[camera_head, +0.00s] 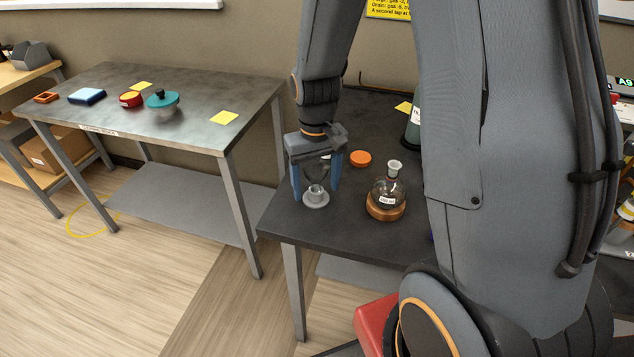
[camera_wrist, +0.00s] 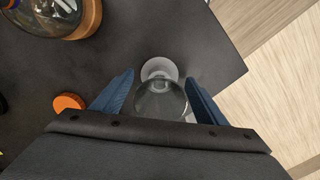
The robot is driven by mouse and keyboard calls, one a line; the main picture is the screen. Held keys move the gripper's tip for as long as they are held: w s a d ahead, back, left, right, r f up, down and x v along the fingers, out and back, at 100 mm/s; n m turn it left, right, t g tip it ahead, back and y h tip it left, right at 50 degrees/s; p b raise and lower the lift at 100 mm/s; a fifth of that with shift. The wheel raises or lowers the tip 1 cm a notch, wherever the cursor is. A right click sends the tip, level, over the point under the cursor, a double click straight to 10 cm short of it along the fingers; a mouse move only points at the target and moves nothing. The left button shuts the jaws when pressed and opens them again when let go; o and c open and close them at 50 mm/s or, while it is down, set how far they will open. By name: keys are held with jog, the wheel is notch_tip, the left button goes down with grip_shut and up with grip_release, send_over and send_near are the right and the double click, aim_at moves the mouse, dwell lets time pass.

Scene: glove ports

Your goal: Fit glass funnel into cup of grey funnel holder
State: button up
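The clear glass funnel (camera_head: 319,172) is between the two blue fingers of my gripper (camera_head: 317,187), over the grey funnel holder (camera_head: 316,201). The holder stands on the dark table near its left edge and has a small round cup on a wide foot. In the wrist view the funnel (camera_wrist: 160,100) spans the gap between the fingers (camera_wrist: 160,78), which appear to touch its sides. The holder (camera_wrist: 159,69) shows just beyond the funnel. The funnel's lower end is hard to see, so I cannot tell whether it is inside the cup.
A round flask (camera_head: 389,190) on an orange-brown ring stands right of the holder. An orange cap (camera_head: 361,158) lies behind. A dark bottle (camera_head: 413,135) stands farther back. A metal table (camera_head: 190,105) with several items is at left, across a gap.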

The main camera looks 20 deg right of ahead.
notch_tip(320, 180, up, 12)
jog(key=b, duration=0.2)
jog(key=s+f+t, duration=0.1)
jog(key=s+f, duration=0.5)
jog(key=s, duration=0.3)
jog(key=shift+s+f+t, duration=0.15)
jog(key=shift+t, duration=0.15)
dwell(0.3)
